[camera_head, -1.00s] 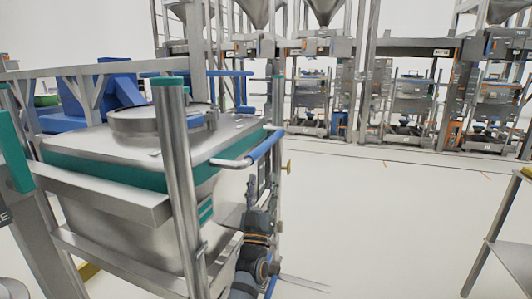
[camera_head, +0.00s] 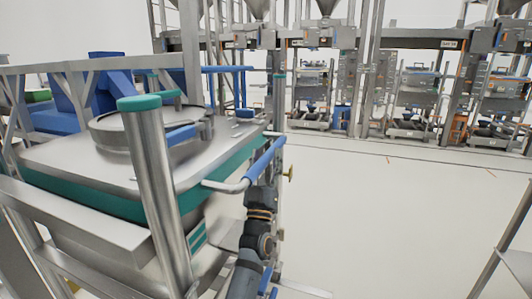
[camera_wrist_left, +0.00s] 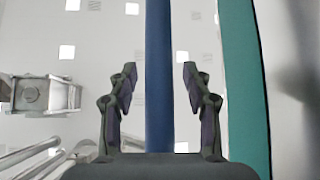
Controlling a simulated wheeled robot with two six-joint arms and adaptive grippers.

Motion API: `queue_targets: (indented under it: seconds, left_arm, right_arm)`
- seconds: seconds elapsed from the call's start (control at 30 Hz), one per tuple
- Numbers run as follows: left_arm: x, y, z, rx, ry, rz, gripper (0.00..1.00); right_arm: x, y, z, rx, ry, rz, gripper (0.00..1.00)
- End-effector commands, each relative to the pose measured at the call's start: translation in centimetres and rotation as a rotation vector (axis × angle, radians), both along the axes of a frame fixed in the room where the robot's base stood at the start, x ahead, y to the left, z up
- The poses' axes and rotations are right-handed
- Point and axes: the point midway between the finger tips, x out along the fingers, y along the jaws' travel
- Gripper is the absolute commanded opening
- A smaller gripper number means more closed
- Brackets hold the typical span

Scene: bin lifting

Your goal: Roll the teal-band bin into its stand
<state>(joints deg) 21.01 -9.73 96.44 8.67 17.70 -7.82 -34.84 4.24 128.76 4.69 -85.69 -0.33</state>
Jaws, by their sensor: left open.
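The teal-band bin (camera_head: 110,165) is a large steel container with a round lid, close in front of me at the left. A blue-sleeved handle (camera_head: 264,156) sticks out at its right side. My left gripper (camera_head: 266,182) is at this handle; its fingers are hard to make out in the head view. In the left wrist view, the open fingers (camera_wrist_left: 162,78) stand on either side of the blue handle bar (camera_wrist_left: 158,60), with gaps on both sides. The teal band (camera_wrist_left: 245,85) runs along the right there. My right gripper is not in view. I cannot tell which stand is the bin's.
Steel frame stations (camera_head: 325,90) with hoppers and machines line the back. A steel post with a teal cap (camera_head: 150,190) stands before the bin. A metal table (camera_head: 516,262) is at the lower right. The pale floor (camera_head: 380,220) between is clear.

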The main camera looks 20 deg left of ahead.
Motion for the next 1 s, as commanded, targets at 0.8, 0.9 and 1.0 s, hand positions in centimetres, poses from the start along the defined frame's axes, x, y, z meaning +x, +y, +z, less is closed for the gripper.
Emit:
queue_targets:
  seconds: [0.8,0.9,1.0]
  left_arm:
    - [-0.01,0.01,-0.02,0.000,0.000,0.000,0.00]
    - [0.00,0.08,0.01,0.001,0.000,0.001,0.00]
    - [0.02,0.51,0.11,0.003,0.000,0.001,0.00]
  right_arm:
    - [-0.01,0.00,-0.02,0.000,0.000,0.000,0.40]
    - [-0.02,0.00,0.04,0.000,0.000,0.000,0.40]
    - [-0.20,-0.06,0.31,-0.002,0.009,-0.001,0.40]
